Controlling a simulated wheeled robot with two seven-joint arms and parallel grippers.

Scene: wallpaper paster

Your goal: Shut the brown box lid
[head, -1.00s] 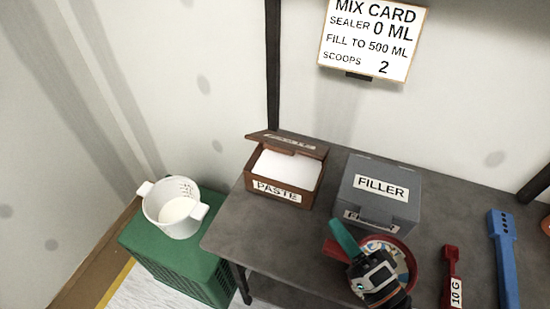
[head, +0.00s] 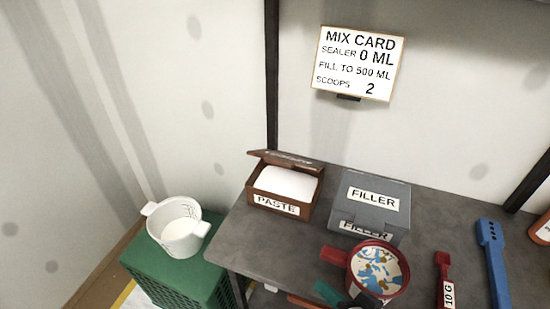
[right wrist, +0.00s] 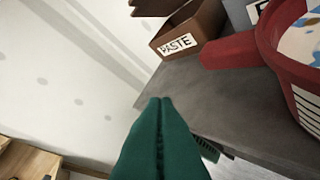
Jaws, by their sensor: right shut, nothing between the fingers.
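The brown box (head: 278,208), labelled PASTE, stands at the left end of the grey table with white paste inside. Its brown lid (head: 286,158) is raised along the back edge, so the box is open. The box also shows at the top of the right wrist view (right wrist: 186,32), partly cut off. My left gripper is not in view.
A grey FILLER box (head: 372,200) stands right of the brown box, with its lid shut. A red-handled pot (head: 377,270) is at the table's front. A white tub (head: 178,228) sits on a green crate (head: 185,277). Red and blue scoops (head: 492,262) lie right.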

